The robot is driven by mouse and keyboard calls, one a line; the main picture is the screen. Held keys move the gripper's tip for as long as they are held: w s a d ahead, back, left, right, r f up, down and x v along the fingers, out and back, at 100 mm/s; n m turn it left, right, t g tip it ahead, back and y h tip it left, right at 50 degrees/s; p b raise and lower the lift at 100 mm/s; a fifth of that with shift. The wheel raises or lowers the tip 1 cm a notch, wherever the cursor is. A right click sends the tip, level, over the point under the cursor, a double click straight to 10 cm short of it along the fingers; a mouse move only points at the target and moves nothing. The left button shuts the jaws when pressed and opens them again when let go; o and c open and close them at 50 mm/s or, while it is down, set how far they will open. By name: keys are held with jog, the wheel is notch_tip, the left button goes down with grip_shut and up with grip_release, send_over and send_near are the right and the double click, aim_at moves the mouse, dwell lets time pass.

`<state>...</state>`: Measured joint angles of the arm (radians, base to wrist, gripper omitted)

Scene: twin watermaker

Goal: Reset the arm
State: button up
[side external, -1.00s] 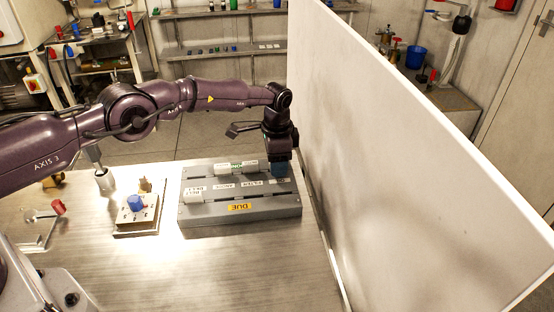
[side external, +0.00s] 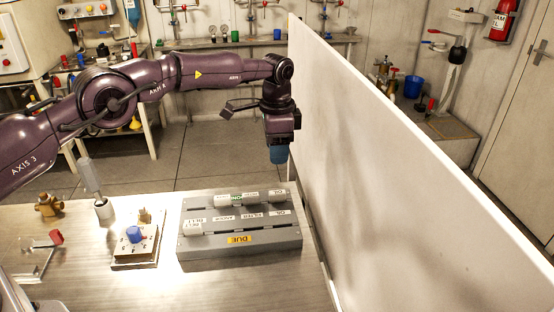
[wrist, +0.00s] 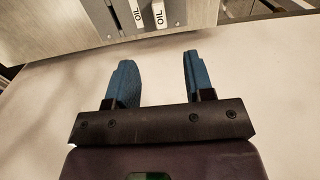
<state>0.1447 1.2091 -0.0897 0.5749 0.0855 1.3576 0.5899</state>
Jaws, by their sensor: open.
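My gripper (side external: 278,155) hangs above the right rear part of the grey panel, beside the tall white board, with clear air below it. In the wrist view my gripper (wrist: 154,82) shows two blue fingers held apart with nothing between them. The grey panel (side external: 240,258) lies on the table with rows of white labelled sliders and a yellow "DUE" label. A white "OIL" slider (side external: 276,194) sits at the right of its back row. In the wrist view the grey panel (wrist: 100,30) shows at the top, with two "OIL" labels.
A tall white board (side external: 400,190) stands close to the right of my gripper. Left of the panel are a plate with a blue knob (side external: 134,234), a white cup with a rod (side external: 103,208), a brass fitting (side external: 48,203) and a red-handled part (side external: 56,238). The table's front is clear.

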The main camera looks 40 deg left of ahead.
jog(key=shift+r, duration=0.1)
dwell(0.4)
jog(key=s+a+r+n+t, duration=0.2)
jog(key=s+r, duration=0.4)
jog(key=s, duration=0.6)
jog(key=s+a+r+n+t, duration=0.1)
jog(key=s+a+r+n, duration=0.3)
jog(key=s, duration=0.9)
jog(key=s+a+r+n+t, duration=0.2)
jog(key=s+r, duration=0.6)
jog(key=s, duration=0.5)
jog(key=shift+s+a+r+n+t, duration=0.3)
jog(key=shift+a+n, duration=0.2)
jog(key=shift+a, duration=0.5)
